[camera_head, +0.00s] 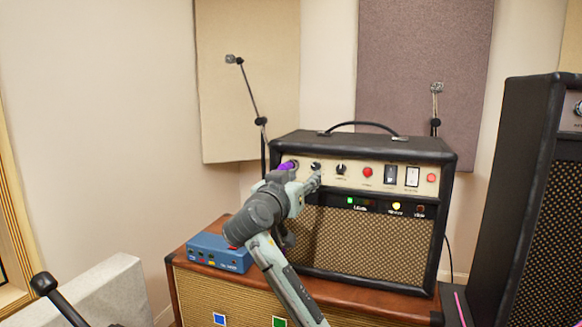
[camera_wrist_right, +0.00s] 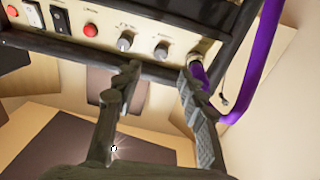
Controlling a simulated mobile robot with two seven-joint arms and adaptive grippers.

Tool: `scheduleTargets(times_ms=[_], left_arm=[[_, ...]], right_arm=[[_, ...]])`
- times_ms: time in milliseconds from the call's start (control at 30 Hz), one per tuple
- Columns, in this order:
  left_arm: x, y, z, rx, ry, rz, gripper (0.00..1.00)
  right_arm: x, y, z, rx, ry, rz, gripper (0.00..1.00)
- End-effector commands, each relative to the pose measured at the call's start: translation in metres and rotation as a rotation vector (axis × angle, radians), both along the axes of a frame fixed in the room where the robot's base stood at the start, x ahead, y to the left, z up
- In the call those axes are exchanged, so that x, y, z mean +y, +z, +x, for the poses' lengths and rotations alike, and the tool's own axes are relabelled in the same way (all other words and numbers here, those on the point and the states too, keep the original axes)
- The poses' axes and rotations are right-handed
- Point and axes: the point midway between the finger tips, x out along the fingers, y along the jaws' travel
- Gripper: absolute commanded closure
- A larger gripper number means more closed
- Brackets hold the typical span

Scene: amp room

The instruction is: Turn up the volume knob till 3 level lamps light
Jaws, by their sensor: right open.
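The black amp (camera_head: 360,250) stands on a wooden cabinet, its cream control panel across the top front. Two dark knobs show on the panel, one (camera_head: 340,168) right of my gripper and one (camera_head: 315,166) just above it. In the wrist view these are a knob (camera_wrist_right: 162,50) in the gap between my fingers and another (camera_wrist_right: 126,40) by the left finger. I cannot read which is volume. Below the panel, a green lamp (camera_head: 350,200) and a yellow lamp (camera_head: 396,206) glow; a dark lamp (camera_head: 420,210) sits at the right. My right gripper (camera_wrist_right: 160,78) is open and empty. My left gripper is not in view.
A purple cable (camera_wrist_right: 245,80) plugs into the panel close beside my right finger. Red lamps or buttons (camera_head: 367,172) and switches (camera_head: 390,175) lie further right. A blue box (camera_head: 218,252) sits on the cabinet (camera_head: 340,298), left of the amp. A larger amp (camera_head: 515,190) stands at right.

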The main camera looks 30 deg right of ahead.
Motion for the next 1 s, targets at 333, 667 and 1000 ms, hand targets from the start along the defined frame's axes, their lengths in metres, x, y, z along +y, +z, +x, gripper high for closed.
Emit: scheduleTargets(times_ms=[333,667,1000], left_arm=[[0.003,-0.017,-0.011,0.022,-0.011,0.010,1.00],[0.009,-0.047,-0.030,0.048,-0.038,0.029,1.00],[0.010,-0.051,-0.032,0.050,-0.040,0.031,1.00]], right_arm=[[-0.027,0.000,0.017,-0.078,-0.012,0.064,0.59],[-0.060,-0.001,0.044,-0.078,-0.009,0.064,0.59],[-0.063,-0.002,0.047,-0.077,-0.008,0.065,0.59]])
